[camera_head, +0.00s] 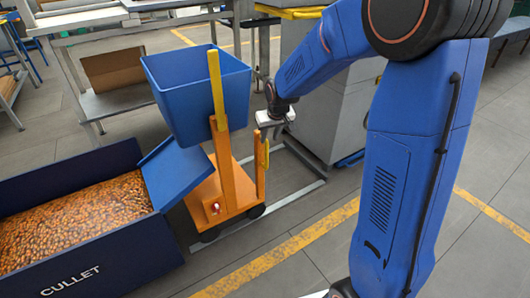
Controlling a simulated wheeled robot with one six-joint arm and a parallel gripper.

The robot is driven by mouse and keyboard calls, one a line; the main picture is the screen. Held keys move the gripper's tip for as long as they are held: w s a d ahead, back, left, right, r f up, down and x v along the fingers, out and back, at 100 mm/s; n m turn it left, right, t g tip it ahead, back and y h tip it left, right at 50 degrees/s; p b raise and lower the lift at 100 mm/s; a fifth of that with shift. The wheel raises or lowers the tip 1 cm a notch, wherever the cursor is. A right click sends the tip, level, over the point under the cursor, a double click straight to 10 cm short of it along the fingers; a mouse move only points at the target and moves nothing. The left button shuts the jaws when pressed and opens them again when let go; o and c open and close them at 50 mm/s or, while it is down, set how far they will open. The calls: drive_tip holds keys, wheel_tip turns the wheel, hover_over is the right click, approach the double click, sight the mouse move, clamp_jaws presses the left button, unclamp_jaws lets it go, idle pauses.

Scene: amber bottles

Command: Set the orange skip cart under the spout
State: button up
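The orange skip cart (230,185) stands on the floor left of centre, carrying a blue tapered skip (185,105). A yellow bar (215,85) rises in front of the skip. On its right side is an orange post with a yellow handle (265,152). The spout appears to be the sloped blue chute (177,172) on the right end of the cullet bin; it overlaps the cart's left side in the picture. The skip stands above and behind the chute. My gripper (268,128) is at the top of the post, close to the handle. Its fingers are too small to read, and contact is unclear.
The dark blue bin marked CULLET (75,278) holds amber pieces at lower left. Grey cabinets (325,115) stand behind my gripper. A workbench (110,100) stands at the back left. Floor rails (280,207) run by the cart. Open floor with yellow lines (280,255) lies in front.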

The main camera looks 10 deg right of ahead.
drive_tip(key=x, duration=1.2)
drive_tip(key=shift+w+f, duration=0.1)
drive_tip(key=shift+f, duration=0.15)
clamp_jaws()
